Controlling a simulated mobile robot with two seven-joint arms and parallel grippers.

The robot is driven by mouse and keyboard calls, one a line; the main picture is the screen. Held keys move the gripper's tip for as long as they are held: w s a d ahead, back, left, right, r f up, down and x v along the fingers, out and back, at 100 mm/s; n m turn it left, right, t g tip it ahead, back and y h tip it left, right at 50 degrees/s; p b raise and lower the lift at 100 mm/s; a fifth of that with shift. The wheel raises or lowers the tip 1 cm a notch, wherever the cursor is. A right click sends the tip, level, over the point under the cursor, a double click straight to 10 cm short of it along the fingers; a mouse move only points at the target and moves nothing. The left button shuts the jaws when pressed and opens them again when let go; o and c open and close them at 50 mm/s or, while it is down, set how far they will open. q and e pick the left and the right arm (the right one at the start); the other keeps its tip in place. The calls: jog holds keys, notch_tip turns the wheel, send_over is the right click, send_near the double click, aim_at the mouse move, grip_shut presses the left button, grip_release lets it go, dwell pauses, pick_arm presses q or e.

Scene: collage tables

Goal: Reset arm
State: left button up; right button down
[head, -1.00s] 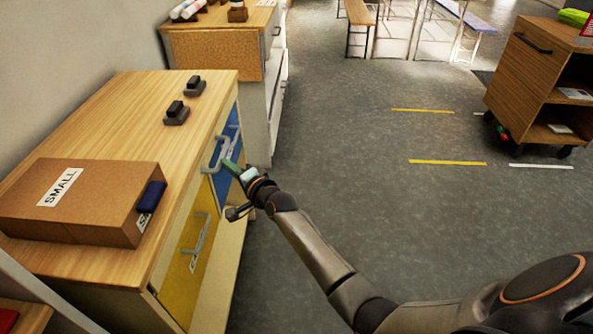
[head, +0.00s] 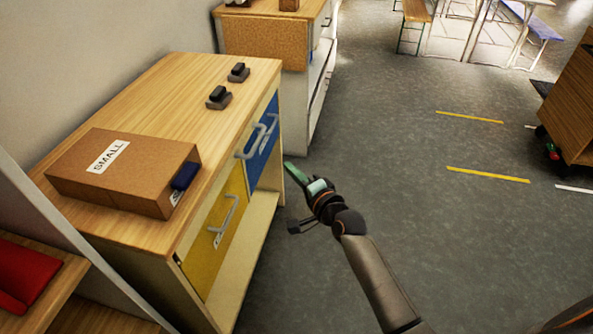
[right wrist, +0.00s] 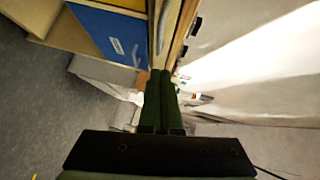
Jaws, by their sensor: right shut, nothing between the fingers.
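My right gripper (head: 290,172) is in front of the wooden cabinet, a little to the right of its blue drawer (head: 264,146). Its green fingers (right wrist: 163,100) are shut with nothing between them, as the right wrist view shows. In the head view a gap seems to separate the fingertips from the grey handle (head: 256,137) of the blue drawer. The blue drawer also shows at the upper left of the right wrist view (right wrist: 110,35). My left gripper is not in view.
A brown box marked SMALL (head: 125,165) and two small dark objects (head: 218,98) stand on the cabinet top (head: 160,100). A yellow drawer (head: 215,240) sits left of the blue one. A wooden cart (head: 575,110) stands at the right. The grey floor (head: 430,200) between is clear.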

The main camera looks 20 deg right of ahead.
jog(key=s+a+f+n+g+p, duration=0.1)
jog(key=s+f+n+g+p, duration=0.2)
jog(key=s+n, duration=0.5)
jog(key=s+a+f+n+g+p, duration=0.1)
jog(key=s+f+n+g+p, duration=0.2)
jog(key=s, duration=1.7)
notch_tip(320, 180, down, 4)
jog(key=n+p, duration=0.3)
jog(key=n, duration=0.2)
jog(key=shift+s+a+g+h, duration=0.2)
jog(key=shift+s+g+h, duration=0.1)
jog(key=shift+s+h, duration=0.1)
